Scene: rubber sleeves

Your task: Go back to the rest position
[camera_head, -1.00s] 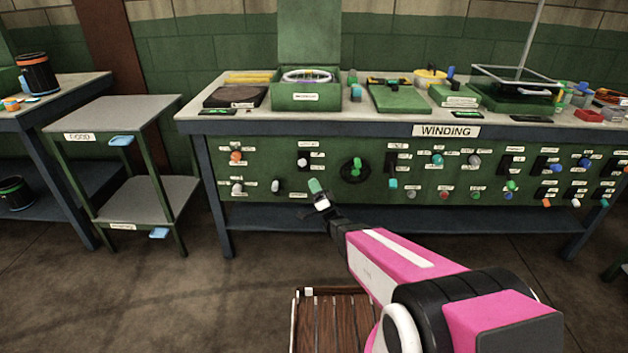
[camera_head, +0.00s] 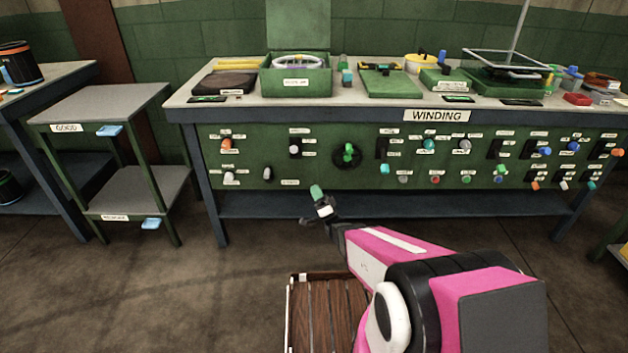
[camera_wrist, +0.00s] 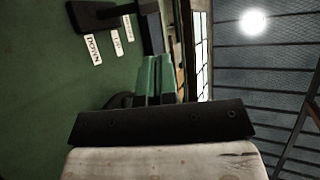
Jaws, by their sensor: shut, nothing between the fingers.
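My gripper (camera_head: 317,191) is in front of the green panel of the winding bench, low and near its bottom edge in the head view. Its green fingers (camera_wrist: 154,78) lie side by side in the wrist view, shut with nothing between them. My pink arm reaches forward from the lower right. The wrist view shows the green panel (camera_wrist: 45,120) on its side, with a black switch (camera_wrist: 95,15) and a label reading DOWN (camera_wrist: 93,50). The fingers appear apart from the switch.
The winding bench (camera_head: 330,206) carries knobs, switches and several items on top. A two-shelf stand (camera_head: 100,103) labelled GOOD is to its left, beside another table (camera_head: 45,78). A slatted wooden platform (camera_head: 328,310) is low in front. The floor (camera_head: 170,300) at left is clear.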

